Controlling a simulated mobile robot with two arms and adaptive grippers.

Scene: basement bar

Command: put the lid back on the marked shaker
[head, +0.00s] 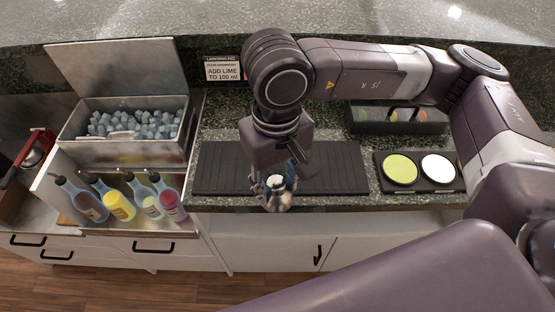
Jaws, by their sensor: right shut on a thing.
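My right gripper (268,186) points down over the front edge of the dark ribbed bar mat (335,168). It is shut on a shiny silver metal piece (278,204). A bluish part shows just behind the fingers. The gripper and wrist hide much of this spot, so I cannot tell whether the silver piece is the lid or part of the shaker, nor whether it touches the mat. No other shaker or lid can be made out. My left gripper is not in view.
Left of the mat are a steel ice bin (125,148) with a raised cover and a rail of several pour bottles (121,206). A sign (222,70) stands behind. At right are a garnish tray (428,126) and a black holder (452,184) with green and white discs.

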